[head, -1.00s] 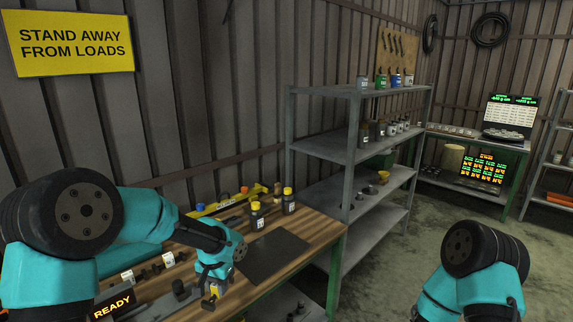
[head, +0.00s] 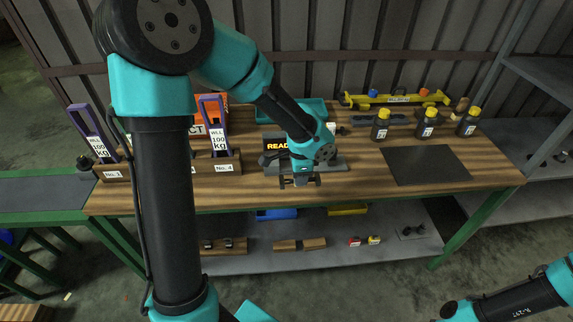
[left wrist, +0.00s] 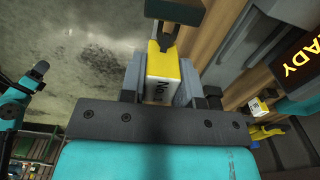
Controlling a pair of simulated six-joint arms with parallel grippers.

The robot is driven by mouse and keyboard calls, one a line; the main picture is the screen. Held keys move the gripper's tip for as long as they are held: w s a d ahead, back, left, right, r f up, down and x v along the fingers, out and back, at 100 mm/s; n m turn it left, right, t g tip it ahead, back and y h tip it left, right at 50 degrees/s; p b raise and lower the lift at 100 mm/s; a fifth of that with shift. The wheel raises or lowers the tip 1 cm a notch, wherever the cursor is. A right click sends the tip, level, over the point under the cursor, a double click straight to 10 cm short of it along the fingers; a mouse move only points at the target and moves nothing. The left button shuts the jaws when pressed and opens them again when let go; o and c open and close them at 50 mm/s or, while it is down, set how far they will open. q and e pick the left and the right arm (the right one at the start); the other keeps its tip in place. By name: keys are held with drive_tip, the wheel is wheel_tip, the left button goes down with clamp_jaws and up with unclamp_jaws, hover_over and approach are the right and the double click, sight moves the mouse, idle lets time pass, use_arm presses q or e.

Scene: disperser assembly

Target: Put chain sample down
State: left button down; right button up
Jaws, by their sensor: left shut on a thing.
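My left gripper (head: 300,181) hangs near the front edge of the wooden bench, in front of a dark device with a lit READY display (head: 277,146). In the left wrist view its jaws (left wrist: 160,95) are shut on the chain sample (left wrist: 161,82), a piece with a yellow top and a white face with black "No." lettering. A dark part (left wrist: 176,14) shows beyond the yellow end. In the head view the held sample can hardly be made out.
A dark mat (head: 426,165) lies clear at the right of the bench. Yellow-capped bottles (head: 380,125) stand behind it, near a yellow beam (head: 395,99). Purple-handled pieces marked WLL 100 kg (head: 214,125) stand in wooden holders at left. A lower shelf (head: 330,260) holds small parts.

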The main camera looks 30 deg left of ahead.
use_arm(q)
drive_tip(key=shift+s+a, duration=0.25)
drive_tip(key=shift+s, duration=0.15)
drive_tip(key=w+a+f, duration=0.1)
drive_tip(key=w+a, duration=0.7)
drive_tip(key=w, duration=0.5)
drive_tip(key=shift+f, duration=0.2)
drive_tip(key=shift+w+a+f, duration=0.2)
drive_tip(key=shift+w+a, duration=0.05)
drive_tip(key=shift+w, duration=0.15)
drive_tip(key=shift+f, duration=1.6)
